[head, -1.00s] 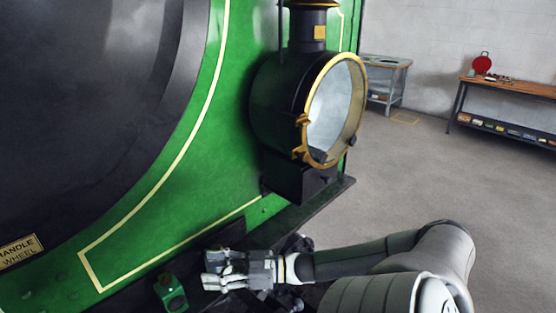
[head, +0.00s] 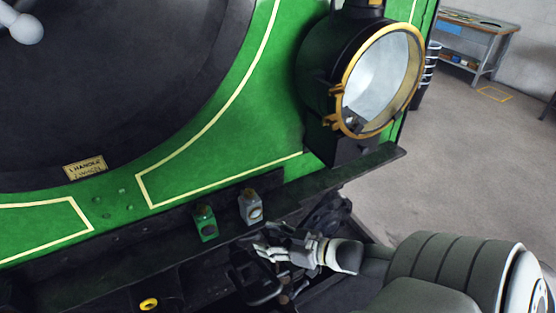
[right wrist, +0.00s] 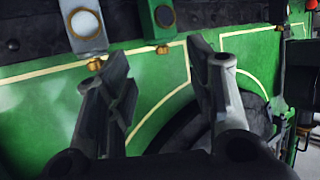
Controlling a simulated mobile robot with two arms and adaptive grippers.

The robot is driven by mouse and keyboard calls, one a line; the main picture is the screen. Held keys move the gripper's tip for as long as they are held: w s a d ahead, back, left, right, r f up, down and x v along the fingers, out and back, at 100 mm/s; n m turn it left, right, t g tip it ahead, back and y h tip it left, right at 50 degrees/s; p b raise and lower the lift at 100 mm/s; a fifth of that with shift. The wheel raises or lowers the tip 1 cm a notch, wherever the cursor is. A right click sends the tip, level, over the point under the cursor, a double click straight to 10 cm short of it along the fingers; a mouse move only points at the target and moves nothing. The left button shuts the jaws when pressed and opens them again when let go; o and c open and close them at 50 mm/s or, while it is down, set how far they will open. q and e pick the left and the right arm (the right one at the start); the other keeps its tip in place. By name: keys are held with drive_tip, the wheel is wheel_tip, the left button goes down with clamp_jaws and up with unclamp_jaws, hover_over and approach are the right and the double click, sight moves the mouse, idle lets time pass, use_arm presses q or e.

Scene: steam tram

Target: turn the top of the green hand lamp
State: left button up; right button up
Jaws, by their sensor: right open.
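The green hand lamp (head: 206,227) stands on the dark ledge at the engine's front, with a small brass top (head: 204,210) and a round lens. In the right wrist view the green lamp (right wrist: 158,14) appears upside down, its brass top (right wrist: 163,48) pointing down between my fingertips in the picture. My right gripper (head: 260,250) is open and empty, to the right of and below the green lamp in the head view. In the right wrist view its fingers (right wrist: 158,58) are spread. I cannot tell any contact. My left gripper is not in view.
A grey hand lamp (head: 250,208) stands just right of the green one; in the right wrist view it (right wrist: 86,30) is near the left finger. A large brass-rimmed headlamp (head: 380,80) is above right. Open floor is at right.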

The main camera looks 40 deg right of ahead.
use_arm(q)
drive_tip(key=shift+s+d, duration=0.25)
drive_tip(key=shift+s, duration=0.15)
use_arm(e)
drive_tip(key=s+a+f+m+g+h, duration=0.1)
drive_tip(key=s+a+f+g+h, duration=0.2)
drive_tip(key=s+a+f+g, duration=0.1)
drive_tip(key=shift+s+a+f+g+h, duration=0.35)
drive_tip(key=shift+s+a+f, duration=0.2)
drive_tip(key=shift+s+a, duration=0.95)
drive_tip(key=shift+s+d, duration=0.1)
drive_tip(key=shift+d, duration=0.05)
